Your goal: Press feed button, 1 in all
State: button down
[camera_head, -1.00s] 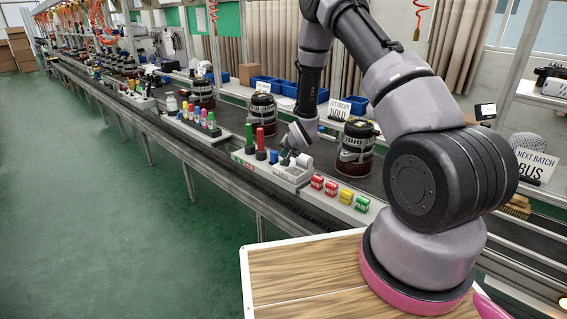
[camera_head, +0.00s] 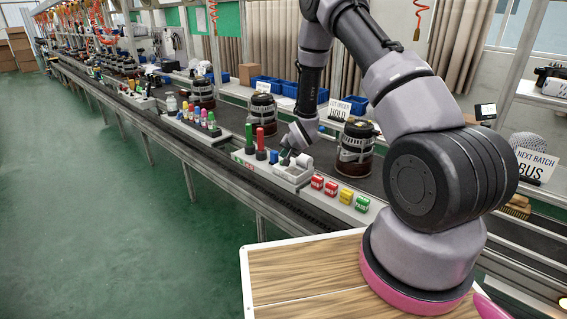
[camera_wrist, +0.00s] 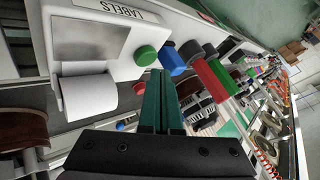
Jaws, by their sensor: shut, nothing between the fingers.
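A white label unit (camera_wrist: 112,45) marked LABELS fills the upper left of the wrist view, with a white paper roll (camera_wrist: 88,97) on it. A round green button (camera_wrist: 146,55) sits on its edge; I read no word on it. My gripper (camera_wrist: 161,72) is shut and empty. Its fingertips show just below and right of this button; I cannot tell whether they touch it. In the head view, my gripper (camera_head: 287,159) is low over the white unit (camera_head: 292,173), and the green button cannot be made out there.

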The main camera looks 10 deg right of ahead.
jog(key=shift+f, duration=0.1)
dwell(0.5)
jog(key=shift+f, duration=0.3)
jog(key=shift+f, duration=0.55)
dwell(0.6)
dwell(0.4)
jog(key=shift+r, duration=1)
jog(key=shift+r, duration=2.5)
